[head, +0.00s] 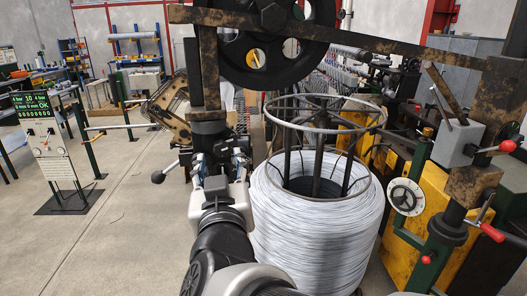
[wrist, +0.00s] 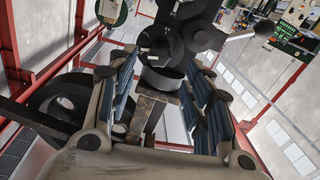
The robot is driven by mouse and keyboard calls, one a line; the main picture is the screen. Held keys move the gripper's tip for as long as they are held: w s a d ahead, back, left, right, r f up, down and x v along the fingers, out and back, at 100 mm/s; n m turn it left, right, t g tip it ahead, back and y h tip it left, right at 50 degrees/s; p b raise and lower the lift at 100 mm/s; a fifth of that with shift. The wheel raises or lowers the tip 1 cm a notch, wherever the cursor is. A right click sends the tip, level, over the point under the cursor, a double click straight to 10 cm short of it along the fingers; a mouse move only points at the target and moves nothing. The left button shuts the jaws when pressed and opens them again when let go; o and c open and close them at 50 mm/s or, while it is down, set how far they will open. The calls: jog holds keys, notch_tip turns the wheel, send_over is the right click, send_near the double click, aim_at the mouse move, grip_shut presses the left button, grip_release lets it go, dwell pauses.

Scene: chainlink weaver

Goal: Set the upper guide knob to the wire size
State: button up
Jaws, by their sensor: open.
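My gripper (head: 221,165) is open in front of a dark upright post (head: 208,135), left of the wire coil. In the wrist view its two ribbed fingers (wrist: 162,88) stand apart with a round black knob (wrist: 158,80) between or just beyond them. I cannot tell whether either finger touches it. Which one is the upper guide knob is not clear. In the head view my gripper hides these parts.
A large coil of wire (head: 310,235) stands close right of my arm under a metal ring frame. A black ball-ended lever (head: 158,177) sticks out left of the post. A white dial (head: 405,197) is at right. A green-lettered display (head: 33,104) stands left; open floor lies between.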

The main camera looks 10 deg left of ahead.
aim_at(221, 151)
jog(key=x, duration=0.6)
jog(key=shift+w, duration=0.25)
